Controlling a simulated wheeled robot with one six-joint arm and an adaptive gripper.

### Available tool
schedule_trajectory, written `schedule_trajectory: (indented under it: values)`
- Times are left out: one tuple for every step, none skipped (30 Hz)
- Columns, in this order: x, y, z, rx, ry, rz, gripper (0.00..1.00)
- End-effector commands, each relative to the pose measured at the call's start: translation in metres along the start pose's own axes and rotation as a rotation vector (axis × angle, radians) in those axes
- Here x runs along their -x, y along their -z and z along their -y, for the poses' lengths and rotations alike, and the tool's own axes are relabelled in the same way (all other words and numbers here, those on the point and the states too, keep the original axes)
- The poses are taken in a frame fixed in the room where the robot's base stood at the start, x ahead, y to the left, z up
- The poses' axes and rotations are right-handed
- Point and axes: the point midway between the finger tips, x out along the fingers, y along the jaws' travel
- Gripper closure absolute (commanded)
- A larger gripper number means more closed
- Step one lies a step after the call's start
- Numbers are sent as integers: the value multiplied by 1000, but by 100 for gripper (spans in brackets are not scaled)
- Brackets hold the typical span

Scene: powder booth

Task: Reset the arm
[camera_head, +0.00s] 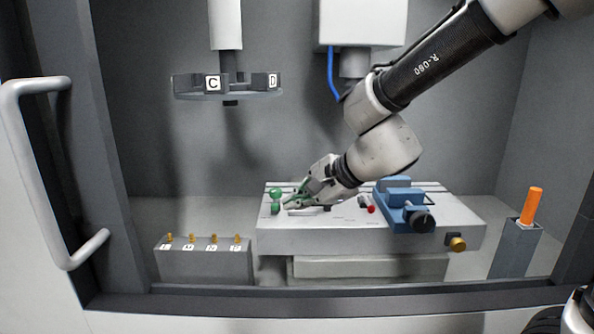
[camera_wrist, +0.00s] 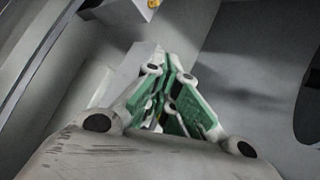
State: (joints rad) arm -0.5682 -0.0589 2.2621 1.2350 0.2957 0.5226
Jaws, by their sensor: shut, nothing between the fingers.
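My gripper (camera_head: 294,201) reaches in from the upper right in the head view, with its fingers low over the left part of the machine table (camera_head: 330,238).
A blue vise (camera_head: 402,205) sits on the right of the table, with a small red piece (camera_head: 371,209) beside it. A grey block with brass pegs (camera_head: 205,262) stands at left. A tool carousel (camera_head: 228,92) hangs above. An orange-handled holder (camera_head: 531,207) stands at right.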

Motion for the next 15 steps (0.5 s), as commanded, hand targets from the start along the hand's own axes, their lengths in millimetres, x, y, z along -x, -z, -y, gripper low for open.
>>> schedule_trajectory:
  values:
    - [23, 5, -15, 196, -54, 38, 100]
    - [38, 10, -27, 325, -97, 60, 100]
    - [59, 20, -45, 491, -159, 86, 100]
    - [77, 28, -58, 608, -210, 102, 100]
    - [96, 39, -72, 720, -263, 114, 100]
    - [121, 54, -90, 850, -334, 123, 100]
    - [140, 66, -102, 932, -389, 126, 100]
    - [159, 78, -114, 1006, -444, 124, 100]
    - [185, 94, -128, 1087, -517, 117, 100]
    - [204, 105, -138, 1134, -569, 104, 100]
    - [223, 115, -147, 1171, -619, 87, 100]
    - [247, 128, -157, 1201, -678, 54, 100]
    - [264, 136, -164, 1209, -713, 19, 100]
    - [279, 143, -168, 1210, -735, -20, 100]
    - [294, 149, -172, 1207, -747, -71, 100]
